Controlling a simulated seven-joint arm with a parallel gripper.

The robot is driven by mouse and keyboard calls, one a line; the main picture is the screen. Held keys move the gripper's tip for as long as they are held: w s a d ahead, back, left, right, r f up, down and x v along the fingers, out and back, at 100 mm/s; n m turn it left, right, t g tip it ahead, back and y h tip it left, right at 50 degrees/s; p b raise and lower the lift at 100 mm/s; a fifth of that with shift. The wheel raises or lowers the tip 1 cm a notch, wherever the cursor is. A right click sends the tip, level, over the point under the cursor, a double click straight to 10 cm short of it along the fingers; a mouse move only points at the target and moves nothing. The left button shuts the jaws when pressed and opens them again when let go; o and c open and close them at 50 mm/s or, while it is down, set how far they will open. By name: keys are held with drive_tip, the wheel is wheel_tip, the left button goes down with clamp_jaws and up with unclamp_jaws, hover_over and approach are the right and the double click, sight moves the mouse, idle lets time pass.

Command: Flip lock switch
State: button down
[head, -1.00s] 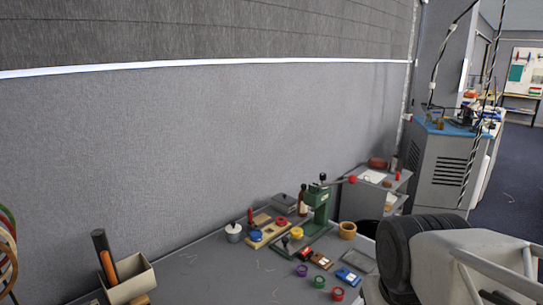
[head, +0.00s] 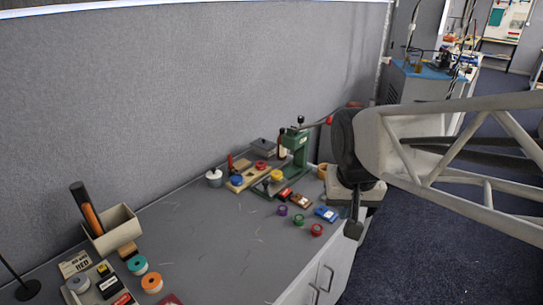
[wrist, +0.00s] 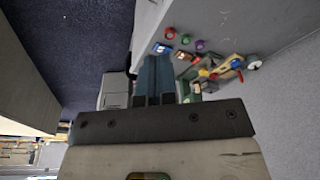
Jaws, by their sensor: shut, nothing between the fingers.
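I cannot pick out a lock switch for certain. A small blue-and-white block (head: 326,213), a brown block (head: 299,201) and a red-and-black block (head: 285,194) lie near the table's right end; too small to tell whether any has a switch. The blue one also shows in the wrist view (wrist: 162,48). My gripper (wrist: 156,58) is shut and empty, its blue-grey fingers side by side. In the wrist view the fingertips lie just below the blue block in the picture; the distance between them is unclear.
A green press (head: 296,150) with a red-tipped lever stands behind the blocks. Purple, green and red rolls (head: 299,220) lie in front. A beige bin (head: 112,230) and several spools stand at left. The grey tabletop (head: 215,235) between is mostly clear.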

drive_tip(key=w+m, duration=0.2)
drive_tip(key=w, duration=1)
drive_tip(key=m+g+h, duration=0.1)
drive_tip(key=m, duration=0.4)
hover_over(287, 190)
drive_tip(key=s+a, duration=0.2)
wheel_tip(287, 190, down, 16)
drive_tip(key=shift+w+d, duration=0.15)
drive_tip(key=f, duration=0.4)
drive_tip(key=w+d+f, duration=0.1)
drive_tip(key=f, duration=0.8)
drive_tip(key=shift+w+d+f, duration=0.25)
drive_tip(key=shift+f, duration=0.05)
drive_tip(key=shift+f, duration=0.1)
